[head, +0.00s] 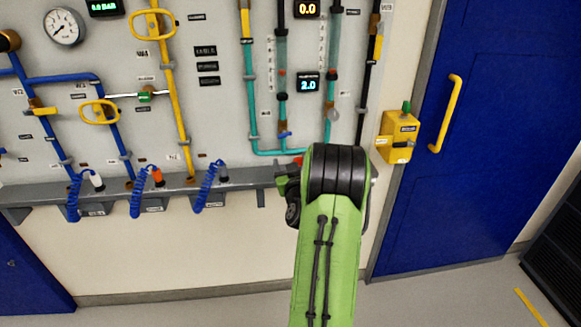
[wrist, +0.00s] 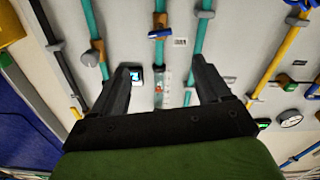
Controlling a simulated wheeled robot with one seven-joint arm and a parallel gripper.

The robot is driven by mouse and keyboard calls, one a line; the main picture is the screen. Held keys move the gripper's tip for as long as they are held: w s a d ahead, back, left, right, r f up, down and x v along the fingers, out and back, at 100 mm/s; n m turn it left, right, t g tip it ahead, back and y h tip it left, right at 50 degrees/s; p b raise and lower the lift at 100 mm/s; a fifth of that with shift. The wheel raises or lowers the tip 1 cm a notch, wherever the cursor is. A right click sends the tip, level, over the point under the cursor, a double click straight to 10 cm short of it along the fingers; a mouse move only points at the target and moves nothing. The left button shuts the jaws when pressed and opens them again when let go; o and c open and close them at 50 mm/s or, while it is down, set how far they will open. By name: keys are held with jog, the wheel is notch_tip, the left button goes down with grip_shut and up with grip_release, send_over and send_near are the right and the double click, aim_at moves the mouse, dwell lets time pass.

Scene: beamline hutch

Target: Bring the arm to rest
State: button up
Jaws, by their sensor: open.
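My green arm reaches up from the bottom of the head view toward the pipe panel (head: 220,110). Its black wrist joint hides most of what lies behind it, and my gripper's fingers are not clearly visible there. In the wrist view my gripper (wrist: 165,82) is open, with two dark fingers apart and nothing between them. Past the fingers are the panel's teal pipes (wrist: 202,38) and a small lit display (wrist: 132,77). I cannot tell the exact distance from the fingertips to the panel.
A grey shelf (head: 240,182) with blue coiled hoses (head: 137,192) runs along the panel. A yellow box (head: 399,137) with a green knob is on the wall right of my arm. A blue door (head: 490,130) with a yellow handle is further right. Floor shows at the lower right.

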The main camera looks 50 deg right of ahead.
jog(key=shift+w+d, duration=0.15)
jog(key=shift+d, duration=0.05)
jog(key=shift+a, duration=0.1)
jog(key=w+a+r+n+t+y, duration=0.1)
jog(key=w+a+r+n+y, duration=0.35)
jog(key=a, duration=0.55)
jog(key=a+r+n+g+y, duration=0.25)
jog(key=a+y, duration=0.45)
jog(key=a, duration=1.5)
jog(key=s+a+f+g, duration=0.1)
jog(key=s+a, duration=0.4)
jog(key=s, duration=0.6)
jog(key=s+a+g+y+p, duration=0.1)
jog(key=s+a+g, duration=0.3)
jog(key=s, duration=0.7)
jog(key=shift+s+a+f, duration=0.25)
jog(key=shift+a+f, duration=0.15)
jog(key=shift+a, duration=0.7)
